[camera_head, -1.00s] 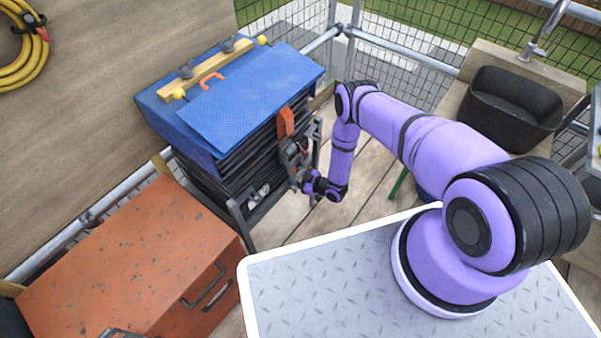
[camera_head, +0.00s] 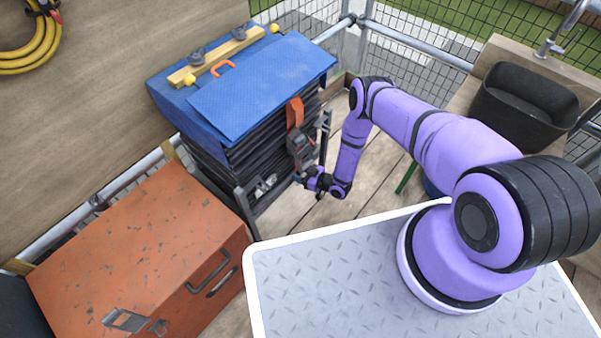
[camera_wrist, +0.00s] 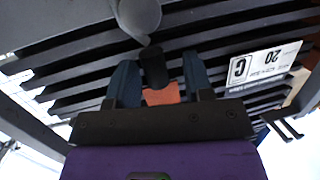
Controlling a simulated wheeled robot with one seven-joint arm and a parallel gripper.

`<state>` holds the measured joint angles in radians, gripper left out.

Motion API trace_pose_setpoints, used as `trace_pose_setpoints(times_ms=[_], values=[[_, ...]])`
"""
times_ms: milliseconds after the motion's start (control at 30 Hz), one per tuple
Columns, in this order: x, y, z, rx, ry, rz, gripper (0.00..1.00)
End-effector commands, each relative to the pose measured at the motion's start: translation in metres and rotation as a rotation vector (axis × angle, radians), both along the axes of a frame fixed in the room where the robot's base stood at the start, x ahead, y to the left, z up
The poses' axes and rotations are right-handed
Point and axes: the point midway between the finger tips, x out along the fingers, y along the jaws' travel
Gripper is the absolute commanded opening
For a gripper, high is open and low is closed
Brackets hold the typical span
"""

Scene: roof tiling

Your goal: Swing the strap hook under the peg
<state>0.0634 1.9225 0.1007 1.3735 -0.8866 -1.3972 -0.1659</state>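The orange strap (camera_head: 294,112) hangs from under the blue cover down the front of the dark slatted stack (camera_head: 245,150). My gripper (camera_head: 299,142) is at its lower end, close against the stack. In the wrist view its two dark blue fingers (camera_wrist: 160,82) stand on either side of an orange piece of strap (camera_wrist: 162,95) and a black hook-like part (camera_wrist: 153,66). They appear shut on the strap hook; the exact contact is hidden. A grey rounded part (camera_wrist: 138,14), possibly the peg, shows just beyond the hook.
A blue cover (camera_head: 260,85) with a wooden batten (camera_head: 218,57) tops the stack. A white label (camera_wrist: 264,64) is on the slats. An orange toolbox (camera_head: 140,250) stands front left and a black basin (camera_head: 520,105) back right. Wooden floor lies between.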

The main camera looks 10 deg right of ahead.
Motion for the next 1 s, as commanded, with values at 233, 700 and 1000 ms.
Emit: trace_pose_setpoints(times_ms=[233,700,1000], values=[[0.000,-0.001,-0.001,-0.002,0.001,-0.001,0.47],[-0.033,-0.038,0.010,-0.003,0.003,-0.003,0.47],[-0.065,-0.071,0.018,-0.002,0.002,-0.001,0.47]])
